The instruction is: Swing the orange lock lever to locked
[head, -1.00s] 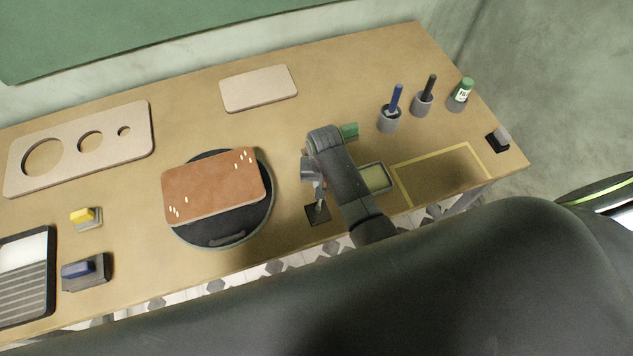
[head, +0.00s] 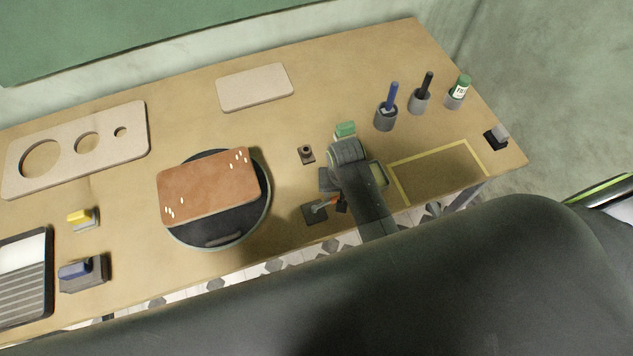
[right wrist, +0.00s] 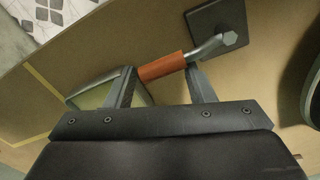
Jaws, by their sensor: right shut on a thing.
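The lock lever has an orange grip (right wrist: 163,67) on a bent grey metal arm (right wrist: 207,48), which pivots on a dark square base plate (right wrist: 228,22). In the head view the lever (head: 322,206) points right from its base plate (head: 312,215), near the table's front edge. My right gripper (right wrist: 163,80) is shut on the lever, with the orange grip between its two fingers. In the head view the right gripper (head: 339,202) is partly hidden under its own wrist. My left gripper is not in view.
A round dark turntable (head: 225,231) with a brown board (head: 208,188) stands left of the lever. A small dark post (head: 306,154) stands behind the lever. A green-topped block (head: 345,130) and a shallow tray (head: 378,175) are close to my right wrist. A yellow-taped area (head: 440,172) lies empty at right.

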